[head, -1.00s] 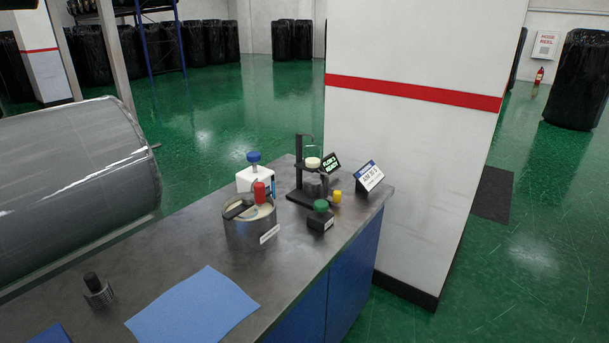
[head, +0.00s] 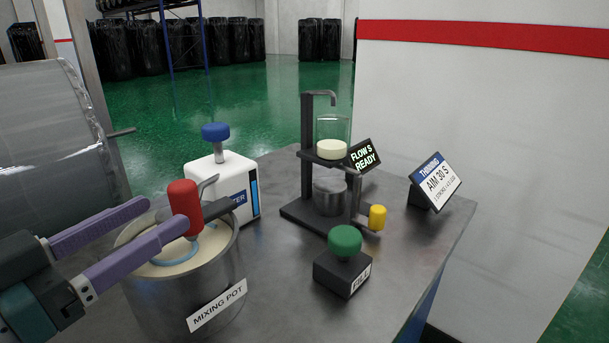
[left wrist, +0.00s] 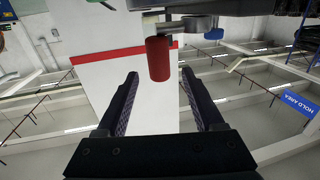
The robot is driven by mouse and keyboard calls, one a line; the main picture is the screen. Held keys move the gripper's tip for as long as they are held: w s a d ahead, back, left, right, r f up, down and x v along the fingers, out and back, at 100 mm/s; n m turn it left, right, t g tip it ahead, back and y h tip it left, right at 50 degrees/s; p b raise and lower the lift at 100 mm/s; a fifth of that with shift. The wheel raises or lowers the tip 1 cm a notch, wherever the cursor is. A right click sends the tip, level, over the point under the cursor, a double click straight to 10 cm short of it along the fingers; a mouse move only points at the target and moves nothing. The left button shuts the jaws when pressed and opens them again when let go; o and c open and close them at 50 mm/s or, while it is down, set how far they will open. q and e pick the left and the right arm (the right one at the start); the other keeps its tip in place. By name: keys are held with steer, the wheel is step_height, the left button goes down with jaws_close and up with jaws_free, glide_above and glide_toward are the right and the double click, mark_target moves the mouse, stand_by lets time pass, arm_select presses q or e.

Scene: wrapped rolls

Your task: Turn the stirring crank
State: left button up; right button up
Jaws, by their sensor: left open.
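The mixing pot (head: 190,292) is a grey metal pot of cream liquid at the lower left of the head view. My left gripper (head: 162,217) comes in from the left with two purple fingers over the pot, open and empty. Its tips are close to the red handle; contact cannot be told. In the left wrist view the red handle (left wrist: 158,58) shows between and just beyond the open fingertips (left wrist: 159,75). My right gripper is not in view.
A white box with a blue knob (head: 215,132) stands behind the pot. To the right are a black stand with a glass cup (head: 332,135), a yellow knob (head: 377,217), a green button (head: 345,241) and a sign (head: 436,182). A pillar (head: 470,110) rises behind the bench.

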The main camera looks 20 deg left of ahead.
arm_select(q)
steer(key=w+d, duration=0.1)
steer(key=w, duration=0.7)
steer(key=shift+d, duration=0.35)
steer(key=shift+w, duration=0.1)
jaws_close()
stand_by(0.9)
